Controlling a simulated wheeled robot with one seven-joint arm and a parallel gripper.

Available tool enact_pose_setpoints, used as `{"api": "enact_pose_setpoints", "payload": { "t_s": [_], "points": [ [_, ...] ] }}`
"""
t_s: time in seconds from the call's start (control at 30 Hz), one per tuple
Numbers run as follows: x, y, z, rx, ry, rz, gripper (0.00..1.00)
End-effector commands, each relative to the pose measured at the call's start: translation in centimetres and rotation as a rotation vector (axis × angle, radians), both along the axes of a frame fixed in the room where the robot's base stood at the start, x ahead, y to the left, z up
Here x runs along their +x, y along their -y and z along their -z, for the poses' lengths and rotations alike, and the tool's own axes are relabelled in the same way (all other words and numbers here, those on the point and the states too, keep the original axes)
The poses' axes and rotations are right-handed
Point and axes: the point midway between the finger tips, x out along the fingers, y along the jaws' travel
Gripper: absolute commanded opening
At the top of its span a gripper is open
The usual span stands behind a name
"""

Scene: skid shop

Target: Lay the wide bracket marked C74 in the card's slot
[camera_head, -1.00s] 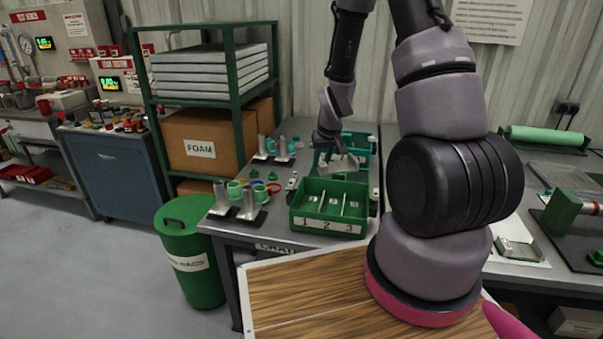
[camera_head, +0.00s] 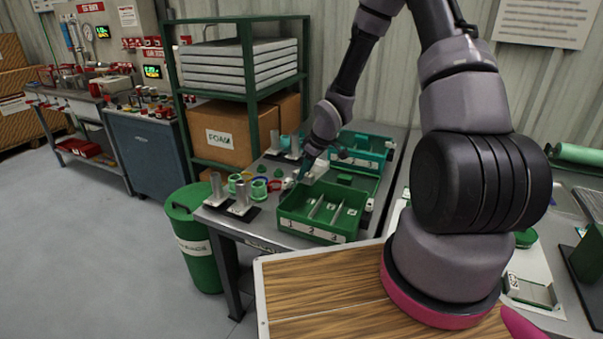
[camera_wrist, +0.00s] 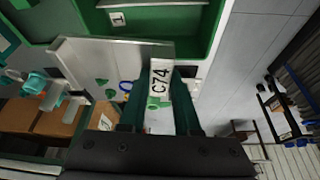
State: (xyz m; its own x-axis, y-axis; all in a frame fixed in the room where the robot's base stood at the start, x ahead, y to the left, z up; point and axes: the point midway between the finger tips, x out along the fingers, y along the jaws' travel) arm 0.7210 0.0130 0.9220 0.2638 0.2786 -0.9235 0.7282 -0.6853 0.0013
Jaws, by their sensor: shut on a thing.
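My gripper (camera_head: 308,168) is over the bench, near the back left corner of the green numbered bin. In the wrist view its two dark green fingers (camera_wrist: 160,88) are shut on the wide bracket (camera_wrist: 98,62), a grey metal plate with a bent end. The white tag reading C74 (camera_wrist: 160,80) shows between the fingers. In the head view the bracket (camera_head: 320,170) is small and partly covered by the gripper. A white card (camera_head: 515,290) lies on the right bench, partly hidden behind my arm; I cannot make out its slot clearly.
The green bin (camera_head: 312,232) has thin dividers and numbered labels. A teal bin (camera_head: 362,150) stands behind it. Metal posts on dark bases (camera_head: 240,205) and green rings (camera_head: 259,188) sit to the left. A green drum (camera_head: 192,240) stands on the floor beside the bench.

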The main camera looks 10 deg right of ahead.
Motion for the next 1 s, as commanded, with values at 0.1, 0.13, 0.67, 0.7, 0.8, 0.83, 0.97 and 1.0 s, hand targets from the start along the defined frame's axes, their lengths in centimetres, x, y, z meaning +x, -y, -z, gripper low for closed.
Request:
{"api": "enact_pose_setpoints", "payload": {
  "t_s": [0.1, 0.13, 0.67, 0.7, 0.8, 0.83, 0.97, 1.0],
  "points": [
    [0.3, -1.1, 0.3, 0.001, 0.001, -0.089, 0.0],
    [0.3, -1.3, 0.3, 0.0, 0.001, -0.104, 0.0],
    [0.3, -1.6, 4.1, -0.001, -0.002, -0.129, 0.0],
    [0.3, -1.6, 4.5, -0.001, -0.002, -0.129, 0.0],
    [0.3, -1.6, 5.4, -0.001, -0.002, -0.129, 0.0],
    [0.3, -1.6, 5.8, -0.001, -0.002, -0.129, 0.0],
    [0.3, -1.6, 7.0, -0.001, -0.002, -0.129, 0.0],
    [0.3, -1.6, 7.4, -0.001, -0.001, -0.128, 0.0]
  ]
}}
